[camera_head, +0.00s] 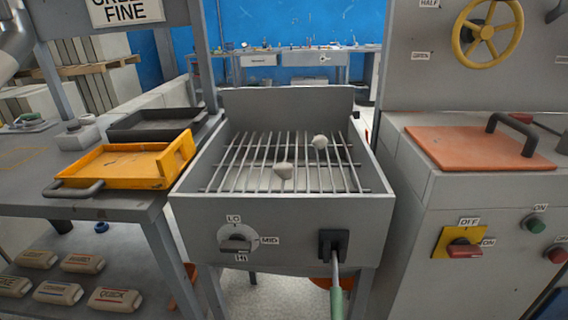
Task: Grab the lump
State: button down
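The task does not say which lump is meant. My gripper does not show in the view.
An orange tray (122,167) and a dark tray (158,122) sit on the left bench. The box front has a dial (236,240) and a green-handled lever (337,300). An orange lid (478,147) with a dark handle lies on the right. The box has a raised back wall.

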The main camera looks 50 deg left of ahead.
aim_at(284, 169)
jog(key=u, duration=1.2)
